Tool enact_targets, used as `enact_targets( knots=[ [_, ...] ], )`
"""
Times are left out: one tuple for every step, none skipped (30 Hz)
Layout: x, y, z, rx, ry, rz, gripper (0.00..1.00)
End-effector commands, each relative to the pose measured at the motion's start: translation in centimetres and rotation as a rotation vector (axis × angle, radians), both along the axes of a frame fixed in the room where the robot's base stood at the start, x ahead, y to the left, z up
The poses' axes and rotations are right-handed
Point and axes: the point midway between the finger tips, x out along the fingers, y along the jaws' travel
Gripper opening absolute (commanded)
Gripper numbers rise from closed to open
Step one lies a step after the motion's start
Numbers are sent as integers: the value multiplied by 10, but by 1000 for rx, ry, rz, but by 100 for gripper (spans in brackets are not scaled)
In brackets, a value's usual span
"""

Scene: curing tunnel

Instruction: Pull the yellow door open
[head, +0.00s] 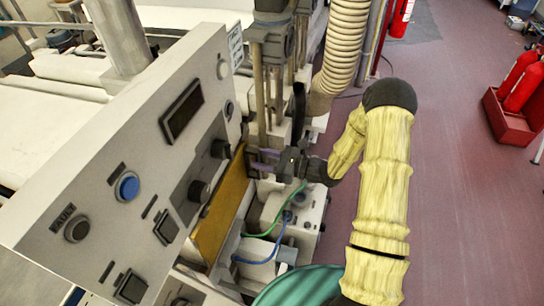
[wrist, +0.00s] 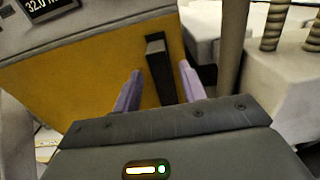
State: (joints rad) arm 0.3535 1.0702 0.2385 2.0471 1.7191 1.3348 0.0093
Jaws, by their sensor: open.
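The yellow door (head: 222,208) is a flat panel below the grey control panel, seen at a steep angle in the head view. In the wrist view the yellow door (wrist: 75,82) fills the left and middle, with a dark upright bar handle (wrist: 160,72) near its right edge. My gripper (head: 262,163) is at the door's right side in the head view. In the wrist view my gripper (wrist: 160,88) is open, its two purple fingers on either side of the handle, with gaps showing. The fingertips' depth relative to the handle is hard to tell.
The grey control panel (head: 140,165) with knobs and a blue button leans above the door. Pipes and a ribbed hose (head: 343,45) stand behind my gripper. Green and blue cables (head: 262,236) run below it. Red floor (head: 450,210) is open at right, with fire extinguishers (head: 522,82) beyond.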

Motion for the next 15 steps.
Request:
enact_targets(
  knots=[
    [0, 0, 0, 0, 0, 0, 42],
    [0, 0, 0, 0, 0, 0, 42],
    [0, 0, 0, 0, 0, 0, 42],
    [0, 0, 0, 0, 0, 0, 42],
    [0, 0, 0, 0, 0, 0, 42],
    [0, 0, 0, 0, 0, 0, 42],
    [0, 0, 0, 0, 0, 0, 40],
    [0, 0, 0, 0, 0, 0, 34],
    [0, 0, 0, 0, 0, 0, 26],
    [0, 0, 0, 0, 0, 0, 20],
    [0, 0, 0, 0, 0, 0, 14],
    [0, 0, 0, 0, 0, 0, 6],
    [0, 0, 0, 0, 0, 1, 1],
    [0, 0, 0, 0, 0, 1, 0],
    [0, 0, 0, 0, 0, 1, 0]
  ],
)
